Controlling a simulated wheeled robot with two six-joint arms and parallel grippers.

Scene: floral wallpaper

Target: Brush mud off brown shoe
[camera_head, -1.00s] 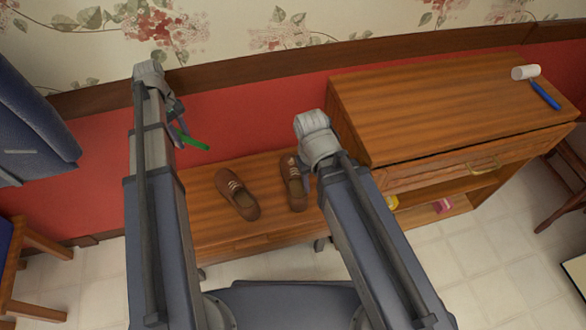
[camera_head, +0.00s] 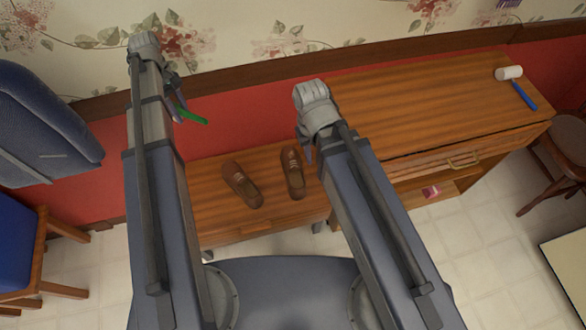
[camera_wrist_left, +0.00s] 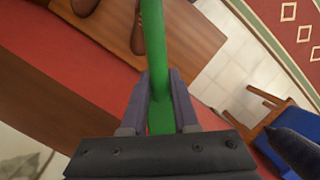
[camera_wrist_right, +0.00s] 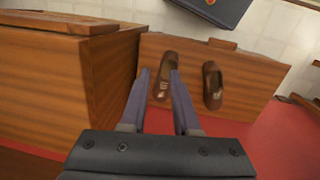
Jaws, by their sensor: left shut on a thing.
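Two brown shoes stand side by side on a low wooden bench (camera_head: 215,215): the left shoe (camera_head: 241,185) and the right shoe (camera_head: 293,173). Mud on them cannot be made out. My left gripper (camera_wrist_left: 160,100) is shut on a green handle (camera_wrist_left: 154,40), which also shows in the head view (camera_head: 192,117), to the left of and above the shoes. The handle's far end is out of the left wrist view. My right gripper (camera_wrist_right: 160,75) is open and empty, pointing toward the shoes from above; one shoe (camera_wrist_right: 162,82) shows between its fingertips, apart from them.
A wooden cabinet (camera_head: 430,110) with a drawer stands right of the bench. Chairs stand left (camera_head: 30,255) and right (camera_head: 550,165). The red wall is behind.

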